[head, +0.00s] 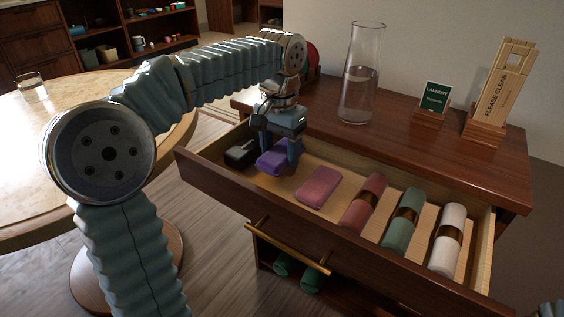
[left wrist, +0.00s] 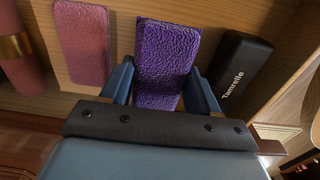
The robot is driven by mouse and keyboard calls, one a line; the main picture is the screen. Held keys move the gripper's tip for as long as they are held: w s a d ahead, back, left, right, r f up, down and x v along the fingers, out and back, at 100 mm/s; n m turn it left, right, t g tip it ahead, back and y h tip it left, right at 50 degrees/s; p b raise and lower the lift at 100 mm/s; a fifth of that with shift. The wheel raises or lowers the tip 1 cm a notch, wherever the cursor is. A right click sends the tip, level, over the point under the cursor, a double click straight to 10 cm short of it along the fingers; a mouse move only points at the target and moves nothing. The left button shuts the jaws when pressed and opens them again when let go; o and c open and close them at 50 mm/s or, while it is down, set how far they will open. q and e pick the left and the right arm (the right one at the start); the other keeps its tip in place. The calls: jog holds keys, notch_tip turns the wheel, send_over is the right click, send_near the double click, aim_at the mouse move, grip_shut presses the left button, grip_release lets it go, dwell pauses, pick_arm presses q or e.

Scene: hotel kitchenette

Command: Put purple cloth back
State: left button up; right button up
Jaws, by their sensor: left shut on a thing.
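The purple cloth (head: 273,162) is a folded block at the left end of the open drawer (head: 335,235). My left gripper (head: 281,148) points down into the drawer and is shut on the cloth. In the left wrist view the cloth (left wrist: 165,55) sits between the two blue fingers (left wrist: 161,88). I cannot tell whether the cloth touches the drawer floor. A folded pink cloth (head: 318,187) lies to its right, apart from it. A black case (head: 240,154) lies to its left; its lettering shows in the left wrist view (left wrist: 232,75). My right gripper is not in view.
Rolled red (head: 363,202), green (head: 402,217) and white (head: 447,239) cloths with bands fill the drawer's right part. A glass carafe (head: 359,85), a laundry sign (head: 433,98) and a wooden sign holder (head: 492,95) stand on the cabinet top. A round table (head: 60,200) is at left.

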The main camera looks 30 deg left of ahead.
aim_at(282, 151)
pick_arm(q)
jog(key=shift+w+d+f, duration=0.1)
jog(key=shift+w+f, duration=0.05)
jog(key=shift+f, duration=1.7)
jog(key=shift+f+b, duration=0.1)
jog(key=shift+b, duration=0.2)
jog(key=o, duration=1)
notch_tip(282, 151, up, 12)
jog(key=p, duration=0.2)
jog(key=shift+p, duration=0.3)
